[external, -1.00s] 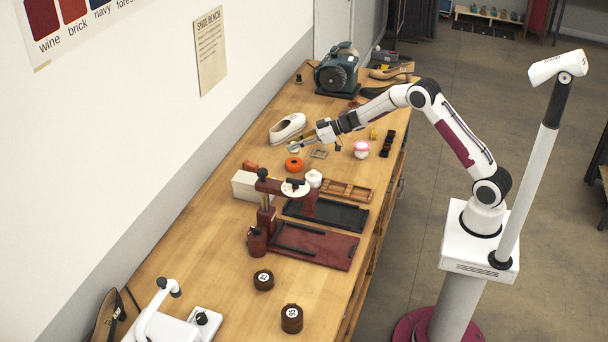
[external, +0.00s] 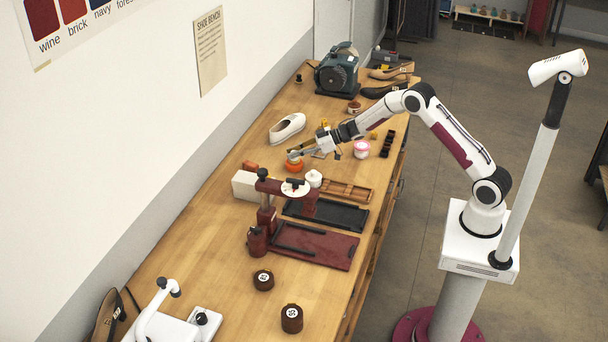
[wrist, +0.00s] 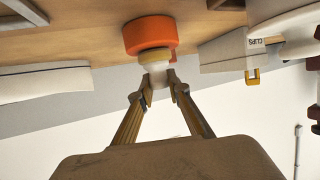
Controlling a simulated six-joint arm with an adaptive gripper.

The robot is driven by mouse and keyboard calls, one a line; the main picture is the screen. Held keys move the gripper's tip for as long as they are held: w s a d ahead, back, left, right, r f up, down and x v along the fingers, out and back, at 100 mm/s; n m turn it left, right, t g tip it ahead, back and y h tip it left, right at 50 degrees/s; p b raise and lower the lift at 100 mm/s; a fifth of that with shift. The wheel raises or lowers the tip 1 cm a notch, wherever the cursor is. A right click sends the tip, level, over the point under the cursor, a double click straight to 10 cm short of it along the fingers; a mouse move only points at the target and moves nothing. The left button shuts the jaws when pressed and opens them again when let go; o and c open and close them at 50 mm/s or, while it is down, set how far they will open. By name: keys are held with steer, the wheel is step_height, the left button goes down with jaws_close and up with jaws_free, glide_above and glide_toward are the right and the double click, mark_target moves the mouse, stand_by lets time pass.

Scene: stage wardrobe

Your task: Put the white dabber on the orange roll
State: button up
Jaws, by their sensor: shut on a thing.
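My gripper (external: 294,154) is shut on the white dabber (wrist: 157,73), whose pale yellow end faces the orange roll. The orange roll (external: 295,167) lies on the bench directly below my gripper. In the wrist view the orange roll (wrist: 150,32) is right behind the dabber's yellow end, which overlaps its edge. The two look very close; I cannot tell whether they touch. In the external view the dabber is small and partly hidden by my fingers.
A white shoe (external: 287,127) lies behind the roll. A white jar (external: 314,178), a pale box (external: 246,186) and a dark red press (external: 267,217) stand in front of it. A pink-lidded jar (external: 361,149) is to the right.

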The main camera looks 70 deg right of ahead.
steer(key=shift+f, duration=0.15)
steer(key=o, duration=0.9)
steer(key=shift+r, duration=0.2)
steer(key=shift+v, duration=6)
steer(key=shift+d, duration=0.1)
